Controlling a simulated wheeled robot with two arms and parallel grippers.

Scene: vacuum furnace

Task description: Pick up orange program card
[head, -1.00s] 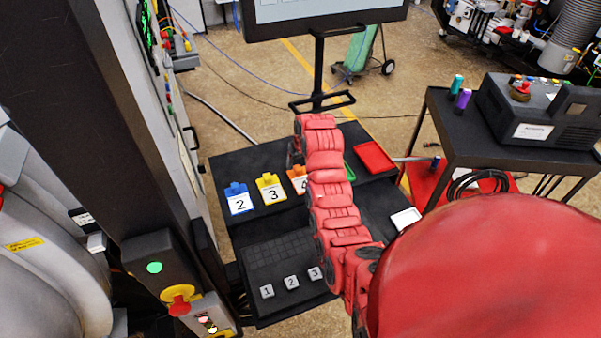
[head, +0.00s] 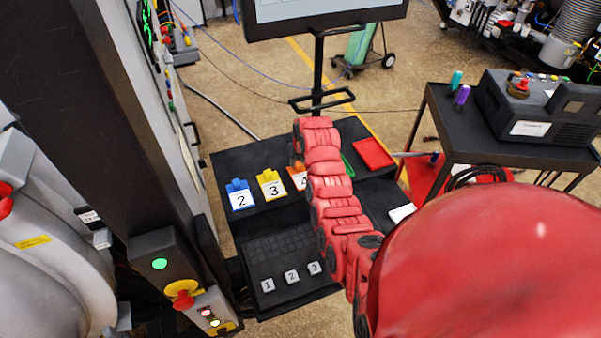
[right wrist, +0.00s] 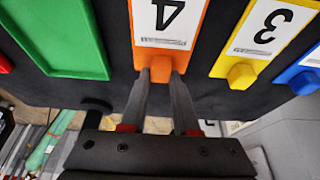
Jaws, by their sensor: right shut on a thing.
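The orange program card (head: 299,181), marked 4, lies on the black table and is partly hidden by my right arm in the head view. In the right wrist view the orange card (right wrist: 168,20) shows upside down, with its tab (right wrist: 160,72) between my fingers. My right gripper (right wrist: 160,77) is shut on that tab. The card appears to lie still in line with the other cards; I cannot tell whether it is lifted. My left gripper is not in view.
A yellow card (head: 271,188) marked 3 and a blue card (head: 240,199) marked 2 lie to the left. A green tray (right wrist: 62,35) and a red tray (head: 373,154) lie on the other side. A monitor pole (head: 318,75) rises behind the table.

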